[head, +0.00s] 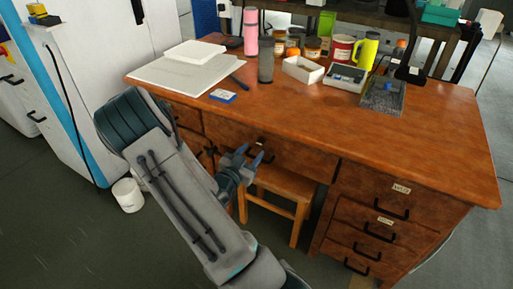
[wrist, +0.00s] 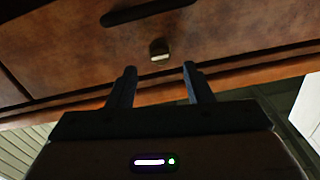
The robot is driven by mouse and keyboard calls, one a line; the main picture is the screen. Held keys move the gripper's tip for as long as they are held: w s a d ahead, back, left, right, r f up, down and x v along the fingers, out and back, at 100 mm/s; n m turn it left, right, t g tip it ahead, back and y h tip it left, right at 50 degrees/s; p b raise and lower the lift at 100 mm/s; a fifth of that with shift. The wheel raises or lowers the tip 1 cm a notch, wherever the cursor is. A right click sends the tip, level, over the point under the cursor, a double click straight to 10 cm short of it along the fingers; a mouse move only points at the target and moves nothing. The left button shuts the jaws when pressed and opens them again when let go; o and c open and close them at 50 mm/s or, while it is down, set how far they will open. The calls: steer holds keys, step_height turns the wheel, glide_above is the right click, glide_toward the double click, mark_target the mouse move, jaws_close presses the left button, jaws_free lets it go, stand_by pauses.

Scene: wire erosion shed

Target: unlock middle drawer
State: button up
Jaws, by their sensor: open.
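The middle drawer (head: 300,160) is the wide brown wooden drawer under the desk top, over the knee space. It looks closed. In the wrist view its front (wrist: 230,35) fills the upper part, with a dark bar handle (wrist: 140,12) at the top. Below the handle is a small pale metal piece (wrist: 159,50), which looks like the lock or its key; its turn cannot be told. My gripper (head: 256,157) is in front of this drawer. In the wrist view my gripper (wrist: 160,70) is open and empty, its fingers pointing at the metal piece, apart from it.
A wooden stool (head: 285,187) stands under the desk, close below my gripper. A stack of drawers (head: 385,218) with labels is on the right. Bottles, jars and a white box (head: 303,69) stand on the desk top. A white bucket (head: 128,195) is on the floor.

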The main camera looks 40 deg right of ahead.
mark_target(259, 143)
steer(key=shift+x, duration=2)
steer(key=c, duration=1)
